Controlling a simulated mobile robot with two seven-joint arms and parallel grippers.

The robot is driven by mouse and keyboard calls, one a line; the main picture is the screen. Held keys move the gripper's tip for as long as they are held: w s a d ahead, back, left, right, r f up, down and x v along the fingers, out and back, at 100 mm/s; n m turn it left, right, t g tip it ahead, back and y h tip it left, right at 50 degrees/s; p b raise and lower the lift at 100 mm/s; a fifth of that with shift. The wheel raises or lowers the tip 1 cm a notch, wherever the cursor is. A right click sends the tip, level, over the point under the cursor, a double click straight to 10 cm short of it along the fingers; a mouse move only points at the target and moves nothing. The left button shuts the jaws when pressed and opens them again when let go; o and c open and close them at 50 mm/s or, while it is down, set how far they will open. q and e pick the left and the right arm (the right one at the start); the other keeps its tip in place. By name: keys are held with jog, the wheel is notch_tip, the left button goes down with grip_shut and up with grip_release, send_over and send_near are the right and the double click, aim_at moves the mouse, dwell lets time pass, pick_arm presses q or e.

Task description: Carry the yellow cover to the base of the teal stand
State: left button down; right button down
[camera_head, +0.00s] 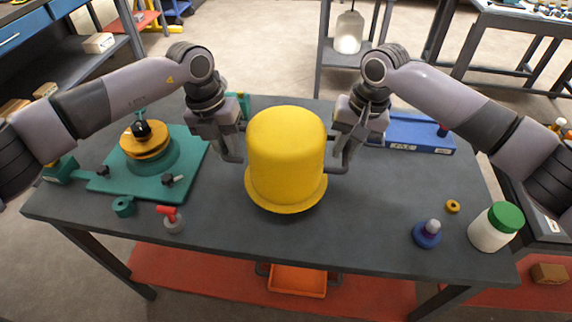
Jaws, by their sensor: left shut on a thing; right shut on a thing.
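The yellow cover (286,160) is a domed cylinder with a flared rim, upright at the middle of the dark table. A dark shadow shows under its rim; I cannot tell whether it touches the table. My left gripper (236,158) is shut on a side handle at the cover's left. My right gripper (336,168) is shut on the handle at its right. The teal stand (150,165) is at the table's left, with a flat base plate (192,160), a round body, a yellow ring and a black knob on top.
Between cover and stand the table (225,215) is mostly clear. A small teal ring (123,206) and a red-handled piece (171,219) lie before the stand. A blue tray (418,134), blue knob (427,234), brass ring (452,206) and green-capped jar (495,227) are at right.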

pick_arm(q)
jog(key=shift+s+a+r, duration=0.1)
jog(key=shift+r, duration=0.05)
pick_arm(e)
jog(key=shift+d+r, duration=0.1)
jog(key=shift+r, duration=0.05)
